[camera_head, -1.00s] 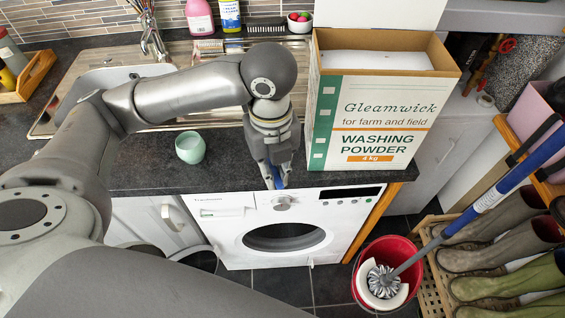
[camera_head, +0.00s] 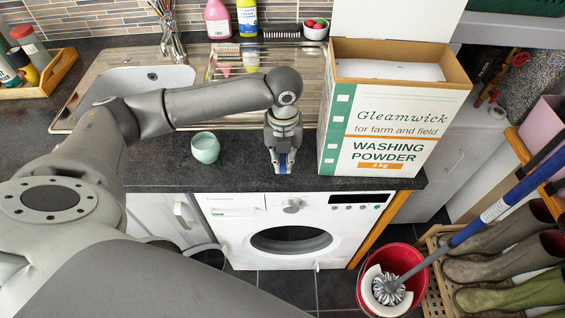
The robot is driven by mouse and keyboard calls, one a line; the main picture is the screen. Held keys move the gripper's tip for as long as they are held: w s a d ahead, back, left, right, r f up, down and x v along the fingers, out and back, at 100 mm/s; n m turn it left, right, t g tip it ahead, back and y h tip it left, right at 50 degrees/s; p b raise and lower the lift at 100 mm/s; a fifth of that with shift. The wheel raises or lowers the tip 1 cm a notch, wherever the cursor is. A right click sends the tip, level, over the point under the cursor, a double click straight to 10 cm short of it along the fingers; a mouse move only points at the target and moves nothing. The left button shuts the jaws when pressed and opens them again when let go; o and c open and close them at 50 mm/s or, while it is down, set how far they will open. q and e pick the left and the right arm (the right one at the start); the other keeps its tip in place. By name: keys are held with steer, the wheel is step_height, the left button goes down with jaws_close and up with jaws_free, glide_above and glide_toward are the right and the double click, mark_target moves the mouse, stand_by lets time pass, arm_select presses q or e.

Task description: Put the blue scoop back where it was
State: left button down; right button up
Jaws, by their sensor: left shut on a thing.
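My left gripper (camera_head: 283,165) points down over the dark worktop, just left of the washing powder box (camera_head: 390,125). It is shut on the blue scoop (camera_head: 283,160), of which only a small blue part shows between the fingers. The rest of the scoop is hidden by the gripper. The box stands upright with its lid flap raised and its top open; a pale surface shows inside. I cannot tell whether the scoop touches the worktop. My right gripper is not in view.
A mint green cup (camera_head: 205,147) stands on the worktop (camera_head: 165,165) left of the gripper. The sink drainer (camera_head: 305,70) lies behind. The washing machine (camera_head: 290,230) is below. A red bucket (camera_head: 392,280) with a mop stands on the floor, beside boots on a rack.

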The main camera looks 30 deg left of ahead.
arm_select(q)
steer(key=shift+w+a+f, duration=0.15)
steer(key=shift+w+f, duration=0.05)
steer(key=shift+f, duration=0.05)
step_height(320, 180, down, 3)
steer(key=shift+a+p, duration=0.1)
steer(key=shift+p, duration=0.7)
steer(key=shift+f, duration=0.25)
steer(key=shift+f, duration=0.2)
steer(key=c, duration=1.5)
jaws_free()
steer(key=shift+r, duration=0.15)
